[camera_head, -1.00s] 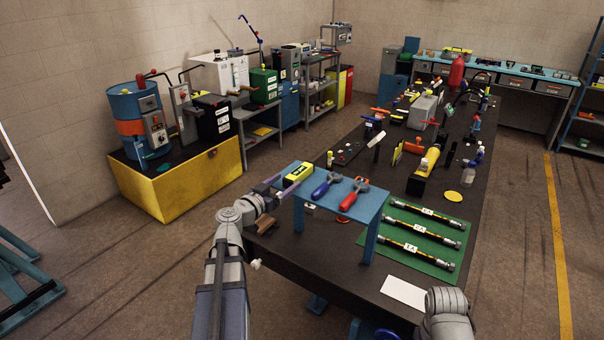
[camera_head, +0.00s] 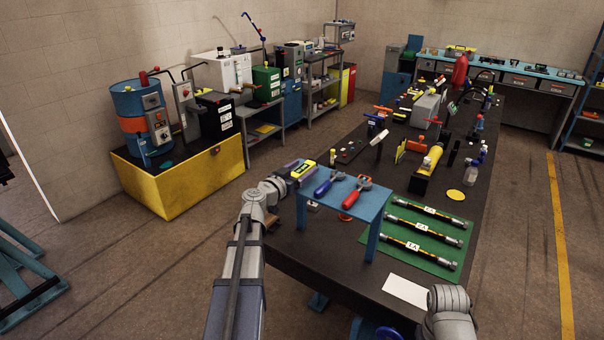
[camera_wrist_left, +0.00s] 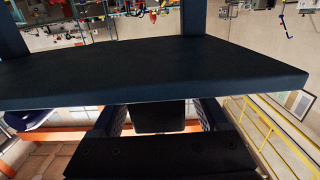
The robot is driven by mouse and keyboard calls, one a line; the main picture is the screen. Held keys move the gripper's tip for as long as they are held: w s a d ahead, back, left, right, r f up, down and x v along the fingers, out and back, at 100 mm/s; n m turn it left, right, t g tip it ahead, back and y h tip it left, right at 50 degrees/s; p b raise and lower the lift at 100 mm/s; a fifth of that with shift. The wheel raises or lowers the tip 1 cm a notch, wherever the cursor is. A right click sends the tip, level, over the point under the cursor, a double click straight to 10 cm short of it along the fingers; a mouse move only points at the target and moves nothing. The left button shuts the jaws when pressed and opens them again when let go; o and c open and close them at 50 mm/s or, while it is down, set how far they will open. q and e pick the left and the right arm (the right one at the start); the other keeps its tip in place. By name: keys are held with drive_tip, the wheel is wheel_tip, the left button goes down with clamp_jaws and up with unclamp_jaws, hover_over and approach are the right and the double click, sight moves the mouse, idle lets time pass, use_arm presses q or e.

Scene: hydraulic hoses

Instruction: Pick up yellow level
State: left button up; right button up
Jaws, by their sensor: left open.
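The yellow level (camera_head: 303,171) lies at the left end of the small blue stand (camera_head: 345,194), with its near-left part hidden by my gripper. My left gripper (camera_head: 288,169) is open at the level's left end and very close to it. In the left wrist view, the two open fingers (camera_wrist_left: 158,112) stand either side of a dark block, which may be the level's end in shadow. I cannot tell whether they touch it. The stand's dark edge (camera_wrist_left: 150,72) crosses that view. My right gripper is out of view; only part of my right arm shows.
Blue-handled pliers (camera_head: 328,184) and a red-handled tool (camera_head: 355,194) lie beside the level on the stand. A green mat (camera_head: 400,250) with labelled hoses is to the right. A white sheet (camera_head: 407,291) lies near the table's front edge.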

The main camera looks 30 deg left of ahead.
use_arm(q)
clamp_jaws()
idle(0.6)
